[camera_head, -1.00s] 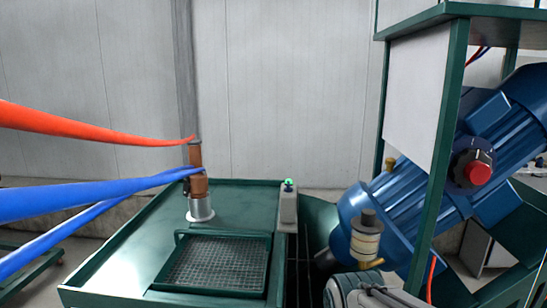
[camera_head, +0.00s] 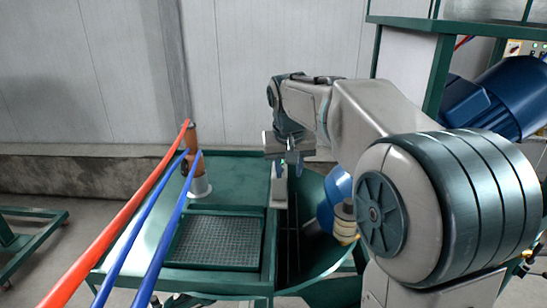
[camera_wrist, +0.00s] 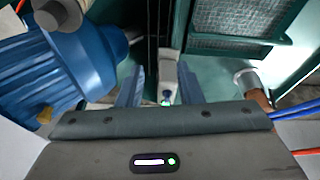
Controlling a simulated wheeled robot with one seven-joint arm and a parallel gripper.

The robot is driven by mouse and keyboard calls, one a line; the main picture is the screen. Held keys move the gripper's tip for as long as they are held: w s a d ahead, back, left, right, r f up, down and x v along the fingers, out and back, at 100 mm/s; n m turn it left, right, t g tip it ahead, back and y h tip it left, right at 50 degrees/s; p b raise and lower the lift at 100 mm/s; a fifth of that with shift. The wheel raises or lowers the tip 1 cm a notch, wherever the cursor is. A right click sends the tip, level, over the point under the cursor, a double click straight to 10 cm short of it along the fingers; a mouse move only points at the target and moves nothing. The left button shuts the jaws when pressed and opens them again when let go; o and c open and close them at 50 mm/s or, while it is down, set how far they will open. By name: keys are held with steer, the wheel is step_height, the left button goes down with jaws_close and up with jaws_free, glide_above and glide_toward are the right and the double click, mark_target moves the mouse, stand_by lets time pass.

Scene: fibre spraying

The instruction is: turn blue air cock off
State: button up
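A narrow grey box (camera_head: 279,188) stands upright along the right edge of the green table. In the wrist view, a small pale-blue fitting (camera_wrist: 166,97) shows at the near end of this box (camera_wrist: 168,68); it may be the blue air cock, but it is too small to be sure. My gripper (camera_head: 290,168) is over the top of the box in the head view and hides its upper end. In the wrist view, my gripper (camera_wrist: 160,84) has its two blue fingers apart, with the fitting between them. I cannot tell if they touch it.
The green table (camera_head: 240,168) has a mesh panel (camera_head: 216,242). A copper-coloured post (camera_head: 190,150) with red (camera_head: 120,222) and blue hoses (camera_head: 143,232) stands at left. A large blue motor (camera_head: 508,95) and green frame (camera_head: 437,78) are at right.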

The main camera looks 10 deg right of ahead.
steer(key=w+r+m+t, duration=0.1)
steer(key=w+r+m, duration=0.1)
steer(key=w, duration=1.4)
steer(key=x, duration=0.4)
steer(key=p+x, duration=0.1)
steer(key=x, duration=0.3)
steer(key=p+x, duration=0.1)
steer(key=x, duration=0.4)
steer(key=shift+w+d, duration=0.15)
steer(key=shift+d, duration=0.2)
jaws_close()
